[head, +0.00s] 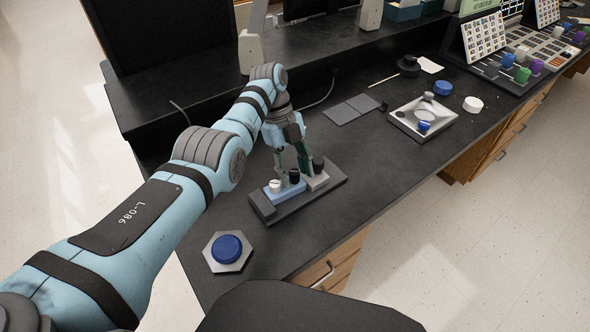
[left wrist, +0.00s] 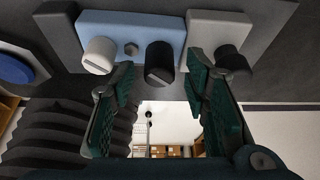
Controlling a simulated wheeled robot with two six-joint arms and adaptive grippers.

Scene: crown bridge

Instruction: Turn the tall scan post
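A blue block (head: 283,192) sits on a dark base plate (head: 328,189) near the table's front edge. It carries a white slotted post (head: 275,186) and a black slotted post (head: 294,176). Both also show in the left wrist view, the white post (left wrist: 98,56) at left and the black post (left wrist: 160,63) in the middle. The black one looks like the taller. My left gripper (head: 293,171) points down over the block. In the left wrist view its fingers (left wrist: 159,78) are apart, one on each side of the black post, with gaps visible. My right gripper is out of view.
A grey block (head: 317,181) with a dark knob (head: 318,163) adjoins the blue block on the right. A hexagonal plate with a blue disc (head: 227,249) lies in front. A grey tray (head: 408,126) stands farther right. Bare black tabletop lies between.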

